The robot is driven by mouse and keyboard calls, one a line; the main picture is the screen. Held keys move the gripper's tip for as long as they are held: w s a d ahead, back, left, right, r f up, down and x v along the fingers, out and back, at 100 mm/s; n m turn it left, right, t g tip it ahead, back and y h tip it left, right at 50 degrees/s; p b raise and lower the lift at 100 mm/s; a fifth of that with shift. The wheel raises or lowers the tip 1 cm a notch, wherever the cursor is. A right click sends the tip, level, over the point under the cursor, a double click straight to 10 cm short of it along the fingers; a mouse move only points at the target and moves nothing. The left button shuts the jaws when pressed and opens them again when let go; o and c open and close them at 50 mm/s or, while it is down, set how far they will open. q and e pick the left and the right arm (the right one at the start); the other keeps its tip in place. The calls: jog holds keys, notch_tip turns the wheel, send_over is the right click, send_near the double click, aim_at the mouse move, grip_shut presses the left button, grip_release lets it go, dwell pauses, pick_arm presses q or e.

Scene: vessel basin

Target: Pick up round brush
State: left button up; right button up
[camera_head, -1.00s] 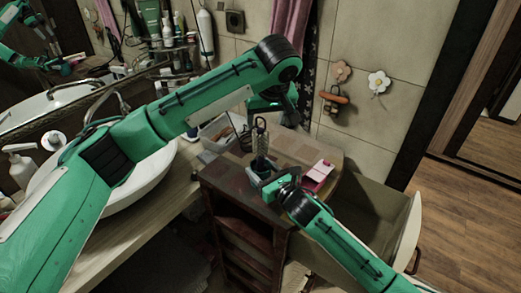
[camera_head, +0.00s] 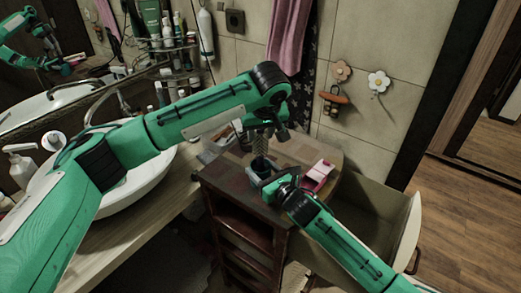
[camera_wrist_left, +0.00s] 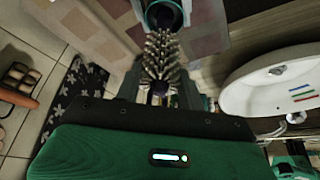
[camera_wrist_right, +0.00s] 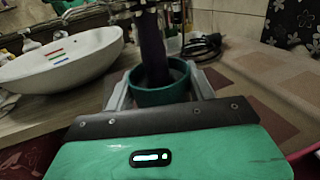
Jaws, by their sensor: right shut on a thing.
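The round brush stands in a small teal cup (camera_head: 256,181), its dark handle (camera_head: 261,165) down in the cup and its bristles up. Its bristles (camera_wrist_left: 161,58) show in the left wrist view, and its handle (camera_wrist_right: 153,50) rises from the cup (camera_wrist_right: 160,95) in the right wrist view. My left gripper (camera_wrist_left: 160,75) is around the bristly head, one finger on each side, and looks open; in the head view the arm partly hides the head. My right gripper (camera_wrist_right: 160,90) is shut on the cup, low over the cabinet top.
The wooden cabinet (camera_head: 228,178) stands beside the counter with the white basin (camera_head: 145,178). A pink and white box (camera_head: 318,175) lies right of the cup. An open bin (camera_head: 375,205) stands at right. Wall hooks (camera_head: 378,82) and a pink towel (camera_head: 290,35) hang behind.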

pick_arm(q)
jog(key=c, duration=0.5)
notch_tip(320, 180, up, 10)
jog(key=shift+r, duration=0.1)
jog(key=shift+c, duration=0.2)
pick_arm(e)
jog(key=o, duration=1.1)
jog(key=shift+c, duration=0.2)
jog(key=shift+s+d, duration=0.1)
